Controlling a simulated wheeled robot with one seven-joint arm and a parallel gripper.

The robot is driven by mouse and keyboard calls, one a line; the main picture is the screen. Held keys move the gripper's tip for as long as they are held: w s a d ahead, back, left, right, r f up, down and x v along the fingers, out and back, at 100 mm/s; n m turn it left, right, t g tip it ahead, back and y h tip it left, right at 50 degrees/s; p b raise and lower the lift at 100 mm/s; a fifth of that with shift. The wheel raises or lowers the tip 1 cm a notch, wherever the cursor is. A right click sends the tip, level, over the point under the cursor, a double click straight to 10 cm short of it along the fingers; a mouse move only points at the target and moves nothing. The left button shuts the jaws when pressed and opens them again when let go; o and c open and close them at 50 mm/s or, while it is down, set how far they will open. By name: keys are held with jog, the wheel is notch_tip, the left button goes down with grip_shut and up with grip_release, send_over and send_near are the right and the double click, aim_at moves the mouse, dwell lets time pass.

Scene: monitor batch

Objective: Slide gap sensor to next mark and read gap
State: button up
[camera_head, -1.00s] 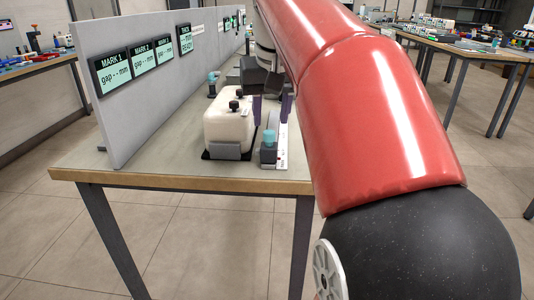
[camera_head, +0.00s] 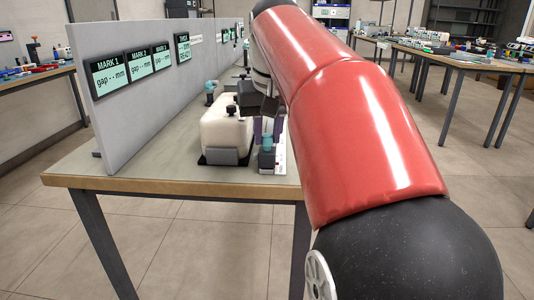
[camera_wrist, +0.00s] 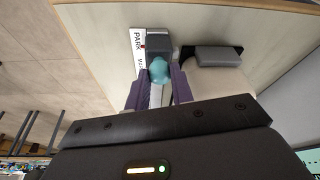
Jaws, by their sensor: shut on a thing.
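The gap sensor (camera_head: 267,158) is a dark block with a teal knob, standing at the near end of a white rule strip (camera_head: 281,150) on the bench, beside the cream block (camera_head: 226,128). In the wrist view the teal knob (camera_wrist: 158,70) sits between the purple fingertips of my gripper (camera_wrist: 157,82), beside the PARK label (camera_wrist: 138,40). My gripper (camera_head: 267,130) is shut on the sensor's knob. The Mark 1 screen (camera_head: 110,72), Mark 2 screen (camera_head: 139,62) and Mark 3 screen (camera_head: 162,55) show gap dashes. The exact contact is partly hidden.
The grey partition (camera_head: 130,110) runs along the bench's left side. The bench's wooden front edge (camera_head: 180,188) is close to the sensor. Another teal-topped piece (camera_head: 210,90) stands behind the cream block.

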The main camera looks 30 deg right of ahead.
jog(key=shift+w+d+r+p, duration=0.1)
jog(key=shift+w+d+p, duration=0.6)
jog(key=shift+w, duration=0.35)
jog(key=shift+w+d+f+p, duration=0.1)
jog(key=shift+w+d+p, duration=0.65)
jog(key=shift+w, duration=0.25)
jog(key=shift+w+d+r+p, duration=0.1)
jog(key=shift+w+d+p, duration=0.6)
jog(key=shift+w, duration=0.35)
jog(key=shift+w+d, duration=0.5)
jog(key=shift+w, duration=0.25)
jog(key=shift+w+d, duration=0.5)
jog(key=shift+w, duration=0.3)
jog(key=shift+w+d, duration=0.5)
jog(key=shift+w, duration=0.25)
jog(key=shift+w+d, duration=0.2)
jog(key=shift+w, duration=0.15)
jog(key=o, duration=1)
